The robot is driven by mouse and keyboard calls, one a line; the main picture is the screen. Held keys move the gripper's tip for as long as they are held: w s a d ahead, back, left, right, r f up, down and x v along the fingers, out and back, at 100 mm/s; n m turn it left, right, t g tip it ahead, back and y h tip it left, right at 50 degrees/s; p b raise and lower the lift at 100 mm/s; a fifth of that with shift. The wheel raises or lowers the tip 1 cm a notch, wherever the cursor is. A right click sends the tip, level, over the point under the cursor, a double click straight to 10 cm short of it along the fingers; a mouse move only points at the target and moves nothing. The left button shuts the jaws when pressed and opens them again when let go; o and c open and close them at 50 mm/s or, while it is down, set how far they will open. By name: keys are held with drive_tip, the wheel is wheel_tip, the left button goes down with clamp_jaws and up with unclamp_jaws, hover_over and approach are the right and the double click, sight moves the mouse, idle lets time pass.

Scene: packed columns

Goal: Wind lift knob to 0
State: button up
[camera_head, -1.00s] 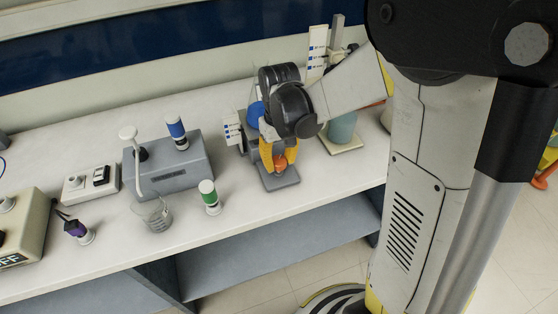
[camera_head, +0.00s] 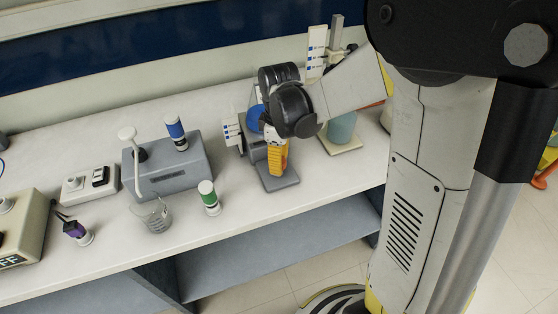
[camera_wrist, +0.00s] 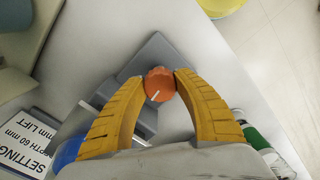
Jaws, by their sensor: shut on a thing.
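The orange lift knob (camera_wrist: 160,82) with a white pointer line sits between my fingertips in the wrist view. It stands on a grey stand base (camera_head: 284,183), which also shows in the wrist view (camera_wrist: 151,55). My yellow-fingered gripper (camera_wrist: 149,78) is shut on the knob. In the head view my gripper (camera_head: 277,162) hides the knob from sight. A white sign (camera_wrist: 24,139) beside the stand reads "SETTING", "DEPTH 60 mm" and "LIFT" in part. A blue flask (camera_head: 255,118) stands behind my gripper. I cannot read any scale around the knob.
A green-banded vial (camera_head: 209,198) and a glass beaker (camera_head: 155,217) stand to the left. A grey box (camera_head: 172,170) holds a blue-capped vial (camera_head: 176,131). A second stand with a teal vessel (camera_head: 342,128) is close on the right. The bench front between is clear.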

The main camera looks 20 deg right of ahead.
drive_tip(key=shift+n, duration=0.5)
drive_tip(key=o, duration=1.2)
drive_tip(key=shift+r, duration=0.1)
wheel_tip(320, 180, up, 12)
drive_tip(key=shift+f, duration=0.1)
